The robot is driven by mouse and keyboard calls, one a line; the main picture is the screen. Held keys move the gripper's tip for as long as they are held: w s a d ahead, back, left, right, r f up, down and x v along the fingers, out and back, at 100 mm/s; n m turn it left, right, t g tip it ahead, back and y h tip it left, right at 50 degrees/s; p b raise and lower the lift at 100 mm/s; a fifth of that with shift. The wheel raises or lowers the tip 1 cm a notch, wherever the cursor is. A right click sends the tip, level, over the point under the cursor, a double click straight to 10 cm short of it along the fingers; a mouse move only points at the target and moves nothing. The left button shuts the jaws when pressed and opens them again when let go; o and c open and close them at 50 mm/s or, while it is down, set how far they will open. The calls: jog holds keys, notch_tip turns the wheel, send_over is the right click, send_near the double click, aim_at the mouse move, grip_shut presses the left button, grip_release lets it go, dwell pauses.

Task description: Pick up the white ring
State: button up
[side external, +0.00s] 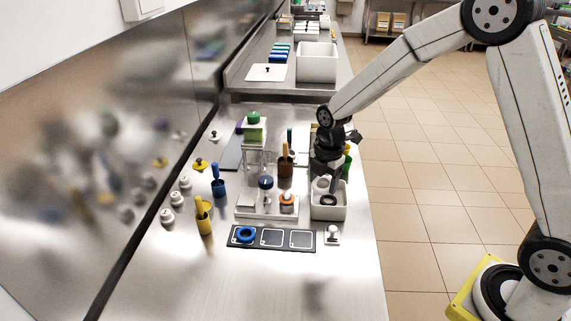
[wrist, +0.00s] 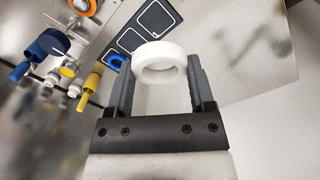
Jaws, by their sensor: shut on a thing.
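The white ring (wrist: 158,49) is held between the two fingers of my gripper (wrist: 160,64) in the wrist view, with a finger against each side. In the side view my gripper (side external: 325,172) points down above a white bin (side external: 329,214) on the steel counter. A pale round shape shows at its fingertips there, but it is too small to make out clearly. A dark ring (side external: 329,200) lies in the bin.
A dark panel with square outlines (side external: 272,238) lies in front, with a blue ring (side external: 246,234) on its left square. A blue cup (side external: 219,187), a yellow cup (side external: 204,220) and several white knobs stand left. The front counter is clear.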

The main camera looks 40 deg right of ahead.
dwell(0.8)
jog(key=m+y, duration=0.2)
jog(key=m, duration=0.4)
send_over(288, 194)
jog(key=x, duration=0.4)
jog(key=d+x, duration=0.1)
jog(key=x, duration=0.1)
jog(key=shift+s+f, duration=0.2)
jog(key=shift+f, duration=0.1)
jog(key=shift+f, duration=0.15)
jog(key=shift+d+x, duration=0.25)
jog(key=shift+x, duration=0.95)
jog(key=shift+d+x, duration=0.2)
jog(key=shift+x, duration=1)
jog(key=shift+s+f, duration=0.2)
jog(key=shift+f, duration=0.7)
jog(key=o, duration=0.8)
jog(key=c, duration=0.7)
jog(key=shift+f, duration=0.4)
